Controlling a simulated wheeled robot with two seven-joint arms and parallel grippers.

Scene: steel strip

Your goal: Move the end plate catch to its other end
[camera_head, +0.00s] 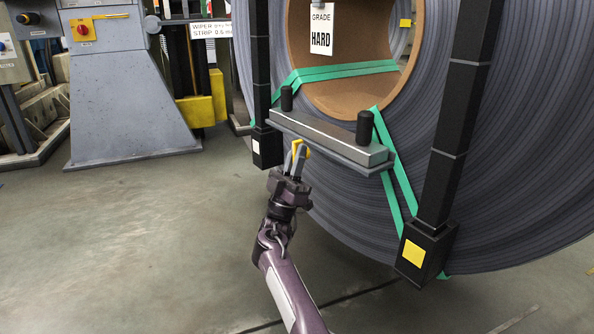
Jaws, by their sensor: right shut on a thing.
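A grey end plate (340,140) runs across the front of the steel coil, below its brown core. A black post stands near each of its ends, one at the left (286,98) and one at the right (364,127). My right gripper (297,152) is at the plate's near lower edge, left of its middle. It is shut on a small yellow piece that looks like the catch (304,149); the fingers hide part of it. I cannot tell whether the piece touches the plate. My left gripper is not in view.
Black uprights stand left (261,60) and right (448,150) of the plate, the right one with a yellow label (414,253). Green straps (394,160) cross the coil (510,150). A grey machine stand (125,100) is at the back left. The floor (130,240) at left is clear.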

